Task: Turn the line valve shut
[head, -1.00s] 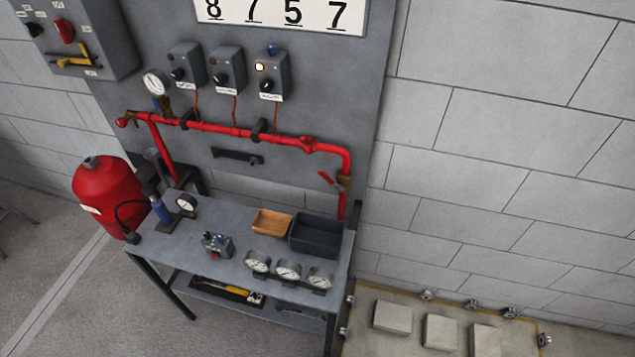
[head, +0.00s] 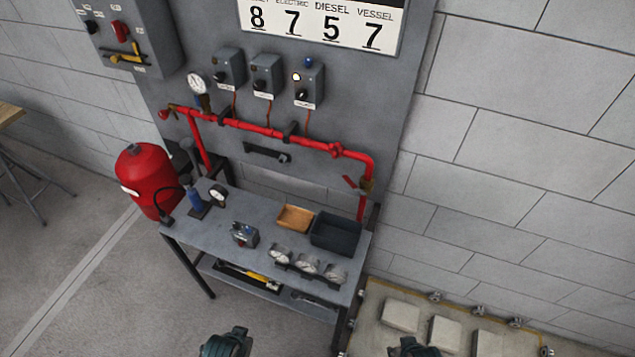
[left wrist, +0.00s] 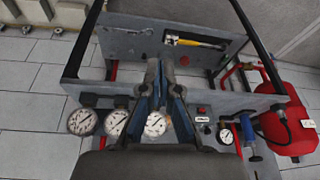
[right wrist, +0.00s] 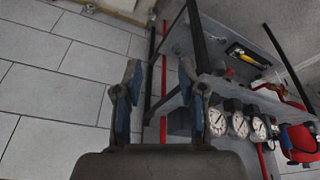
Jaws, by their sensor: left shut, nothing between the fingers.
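The red pipe (head: 265,129) runs along the grey panel and bends down at its right end. A valve with a brass body (head: 366,186) and a red lever (head: 350,182) sits on that right drop; the lever slants out to the left. A round red fitting (head: 336,150) sits on the horizontal run. My left gripper (head: 225,343) and right gripper (head: 414,347) show only partly at the bottom of the head view, both well short of the valve. In the left wrist view my left gripper (left wrist: 161,82) is shut and empty. In the right wrist view my right gripper (right wrist: 160,75) is open and empty.
A grey bench (head: 215,232) stands below the pipe. It holds an orange tray (head: 295,218), a dark bin (head: 335,234) and several gauges (head: 307,264). A red tank (head: 148,180) stands at left. A low platform with pale blocks (head: 401,315) is at lower right.

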